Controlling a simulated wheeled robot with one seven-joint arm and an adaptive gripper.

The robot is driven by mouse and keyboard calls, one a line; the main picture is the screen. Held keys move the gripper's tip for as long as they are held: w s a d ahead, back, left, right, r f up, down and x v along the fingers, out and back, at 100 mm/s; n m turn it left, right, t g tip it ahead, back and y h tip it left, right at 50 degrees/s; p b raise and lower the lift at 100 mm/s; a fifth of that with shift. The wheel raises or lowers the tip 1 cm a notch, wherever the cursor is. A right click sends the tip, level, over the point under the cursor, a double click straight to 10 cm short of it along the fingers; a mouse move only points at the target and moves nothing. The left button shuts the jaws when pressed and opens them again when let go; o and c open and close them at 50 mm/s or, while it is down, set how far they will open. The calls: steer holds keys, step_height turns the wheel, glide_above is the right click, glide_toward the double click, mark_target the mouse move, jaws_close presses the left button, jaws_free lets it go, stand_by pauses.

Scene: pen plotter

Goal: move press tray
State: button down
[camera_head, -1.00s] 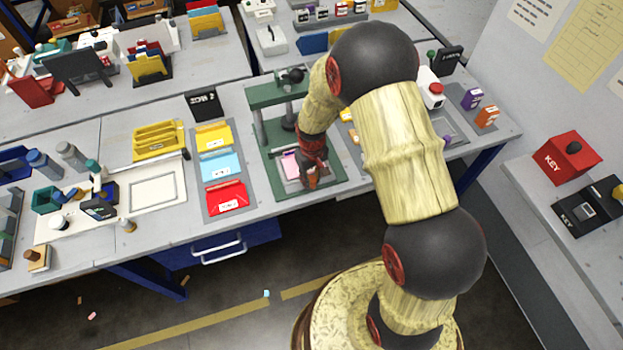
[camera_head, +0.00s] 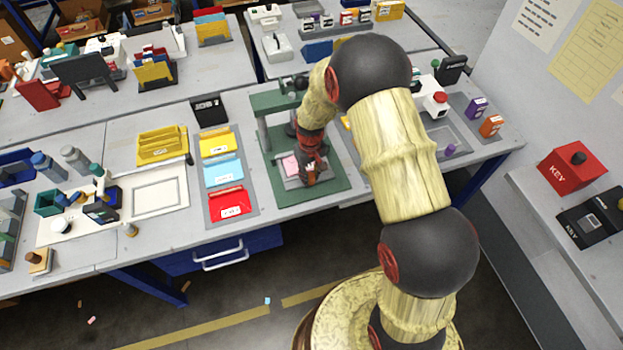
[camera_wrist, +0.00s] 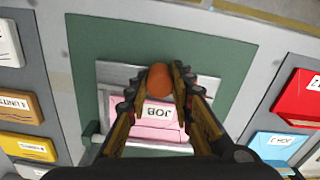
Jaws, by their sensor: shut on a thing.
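The press tray is a grey plate (camera_wrist: 117,75) with a pink card marked JOB (camera_wrist: 150,128) on it, over the green base of the press (camera_wrist: 205,50). In the head view the pink card (camera_head: 290,164) shows beside my gripper (camera_head: 311,176), below the green press frame (camera_head: 263,130). In the wrist view my gripper (camera_wrist: 160,80) is shut on the tray's orange-brown knob (camera_wrist: 160,77) at the tray's front side. My fingers and wrist hide part of the tray, and my arm hides part of the press.
Yellow (camera_head: 216,143), light-blue (camera_head: 223,172) and red (camera_head: 230,204) holders stand left of the press. A yellow rack (camera_head: 162,144) is farther left. A grey tray (camera_head: 446,138) lies to the right. The bench's front edge is close to the press base.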

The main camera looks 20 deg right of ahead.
steer(key=c, duration=1.5)
jaws_free()
steer(key=shift+c, duration=0.2)
step_height(320, 180, up, 12)
